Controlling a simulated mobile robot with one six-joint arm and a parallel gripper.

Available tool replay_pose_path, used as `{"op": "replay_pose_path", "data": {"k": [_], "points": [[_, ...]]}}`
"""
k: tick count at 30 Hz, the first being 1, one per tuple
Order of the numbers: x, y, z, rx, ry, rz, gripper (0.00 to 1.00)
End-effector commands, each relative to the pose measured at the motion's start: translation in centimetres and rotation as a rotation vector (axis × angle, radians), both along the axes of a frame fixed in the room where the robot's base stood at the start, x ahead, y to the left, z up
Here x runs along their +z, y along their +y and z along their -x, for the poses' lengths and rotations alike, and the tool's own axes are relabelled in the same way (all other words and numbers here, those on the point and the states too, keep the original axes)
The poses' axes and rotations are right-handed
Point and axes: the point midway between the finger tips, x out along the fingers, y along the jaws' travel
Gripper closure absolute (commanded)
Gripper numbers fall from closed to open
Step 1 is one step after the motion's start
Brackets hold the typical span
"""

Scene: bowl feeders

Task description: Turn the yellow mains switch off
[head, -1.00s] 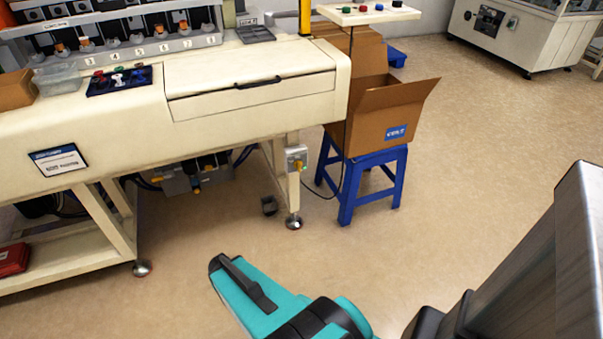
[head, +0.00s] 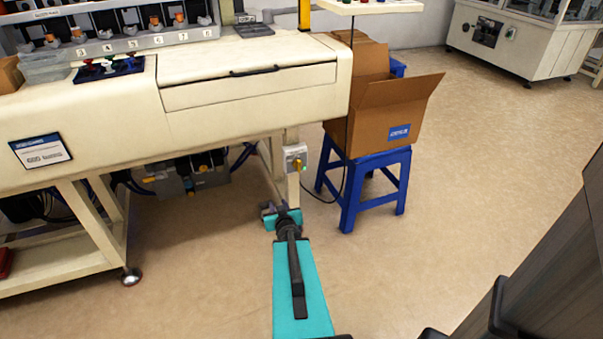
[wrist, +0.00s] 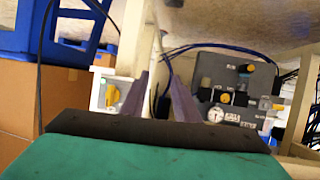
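The yellow mains switch (head: 297,165) sits on a light grey box (head: 289,152) on the front leg of the cream machine. In the wrist view the yellow switch (wrist: 114,98) shows left of the fingers, on its pale box. My gripper (head: 281,211) is in front of and below the switch box in the head view, apart from it. In the wrist view my gripper (wrist: 160,80) has its two fingers spread, with nothing between them. The switch handle's exact angle is too small to tell.
A blue stool (head: 377,184) with an open cardboard box (head: 380,130) stands just right of the switch. A cable hangs beside it. Grey pneumatic parts (head: 187,175) are under the machine (head: 110,120), also in the wrist view (wrist: 230,92). Floor in front is clear.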

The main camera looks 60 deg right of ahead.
Motion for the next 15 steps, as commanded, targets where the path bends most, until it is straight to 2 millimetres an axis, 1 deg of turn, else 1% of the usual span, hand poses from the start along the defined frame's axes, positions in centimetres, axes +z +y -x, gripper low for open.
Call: {"op": "replay_pose_path", "data": {"k": [1,6,12,15], "points": [[0.1,-1.3,0.8,-0.003,-0.032,0.022,0.72],[2.4,-4.4,3.0,0.017,-0.131,0.089,0.72],[4.8,-7.1,6.2,0.058,-0.23,0.16,0.72],[5.7,-8.0,7.8,0.083,-0.267,0.187,0.72]]}}
